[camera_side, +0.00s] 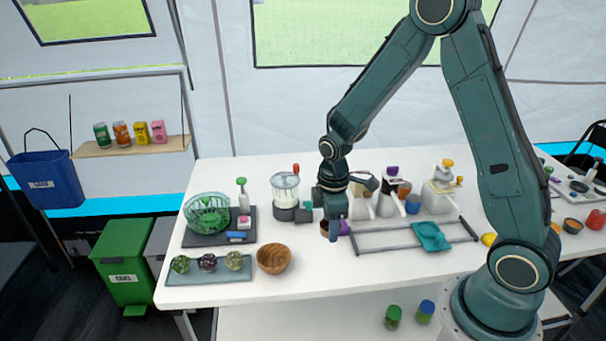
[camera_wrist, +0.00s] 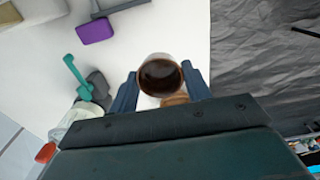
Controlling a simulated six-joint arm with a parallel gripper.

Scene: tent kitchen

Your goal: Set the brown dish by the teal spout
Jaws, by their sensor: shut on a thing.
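In the wrist view the dish sits between the two fingers of my gripper (camera_wrist: 160,82). In the side view only a sliver of the dish (camera_side: 324,227) shows beside the fingers. The teal spout (camera_wrist: 76,76) rises from a dark grey base, to the left of the dish in the wrist view. It is small in the side view (camera_side: 307,205), left of my gripper and next to the blender.
A blender (camera_side: 285,192) stands behind, and a wooden bowl (camera_side: 274,259) stands front left. A grey rail frame (camera_side: 385,247) with a teal piece lies right. White table (camera_side: 340,277) is bare in front.

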